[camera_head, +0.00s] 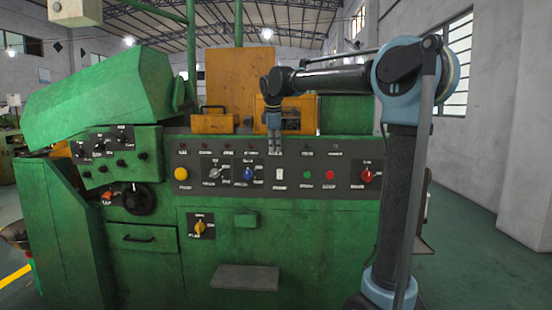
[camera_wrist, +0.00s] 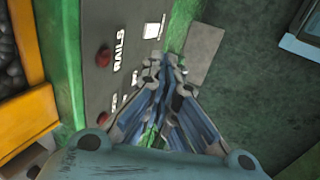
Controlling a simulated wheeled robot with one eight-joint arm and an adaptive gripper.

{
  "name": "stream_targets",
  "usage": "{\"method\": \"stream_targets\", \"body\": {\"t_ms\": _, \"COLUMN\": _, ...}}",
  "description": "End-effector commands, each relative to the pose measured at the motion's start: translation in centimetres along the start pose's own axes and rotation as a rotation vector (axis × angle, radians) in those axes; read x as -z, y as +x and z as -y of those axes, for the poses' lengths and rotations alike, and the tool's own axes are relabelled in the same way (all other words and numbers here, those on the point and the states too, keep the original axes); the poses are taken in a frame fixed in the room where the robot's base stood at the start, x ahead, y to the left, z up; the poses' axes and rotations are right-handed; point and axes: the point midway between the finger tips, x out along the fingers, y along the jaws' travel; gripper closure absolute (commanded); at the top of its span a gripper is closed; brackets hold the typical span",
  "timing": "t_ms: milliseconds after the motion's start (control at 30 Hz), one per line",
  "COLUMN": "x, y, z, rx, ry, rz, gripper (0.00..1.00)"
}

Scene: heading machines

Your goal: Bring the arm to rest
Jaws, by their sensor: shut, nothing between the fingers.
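My gripper (camera_head: 274,148) hangs pointing down in front of the upper part of the machine's dark control panel (camera_head: 312,190). Its fingers are together and hold nothing. My arm rises at the right and reaches left across to it. In the wrist view my gripper (camera_wrist: 172,64) shows two bluish fingers meeting at their tips. Beside them is the panel (camera_wrist: 95,20), with a red button (camera_wrist: 103,56) and a label reading RAILS. Whether the fingers touch the panel cannot be told.
The green machine (camera_head: 140,90) fills the left and middle, with a yellow button (camera_head: 181,174), a blue knob (camera_head: 248,174) and a red knob (camera_head: 367,176). A grey step (camera_head: 245,278) juts out low in front. Green floor (camera_head: 475,250) is clear at the right.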

Motion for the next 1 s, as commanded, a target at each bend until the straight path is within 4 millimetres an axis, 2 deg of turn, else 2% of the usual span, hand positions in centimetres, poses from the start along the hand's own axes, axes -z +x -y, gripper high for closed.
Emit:
{"method": "stream_targets", "body": {"t_ms": 200, "x": 0.0, "y": -1.0, "z": -0.2, "rx": 0.000, "ry": 0.000, "rz": 0.000, "gripper": 1.00}}
{"method": "stream_targets", "body": {"t_ms": 567, "x": -0.5, "y": -0.9, "z": 0.0, "rx": 0.002, "ry": 0.013, "rz": 0.001, "gripper": 1.00}}
{"method": "stream_targets", "body": {"t_ms": 667, "x": -2.0, "y": -0.7, "z": 1.1, "rx": 0.007, "ry": 0.056, "rz": 0.005, "gripper": 1.00}}
{"method": "stream_targets", "body": {"t_ms": 767, "x": -4.6, "y": -0.2, "z": 3.0, "rx": 0.018, "ry": 0.140, "rz": 0.011, "gripper": 1.00}}
{"method": "stream_targets", "body": {"t_ms": 1000, "x": -11.8, "y": 1.7, "z": 9.7, "rx": 0.049, "ry": 0.398, "rz": 0.033, "gripper": 1.00}}
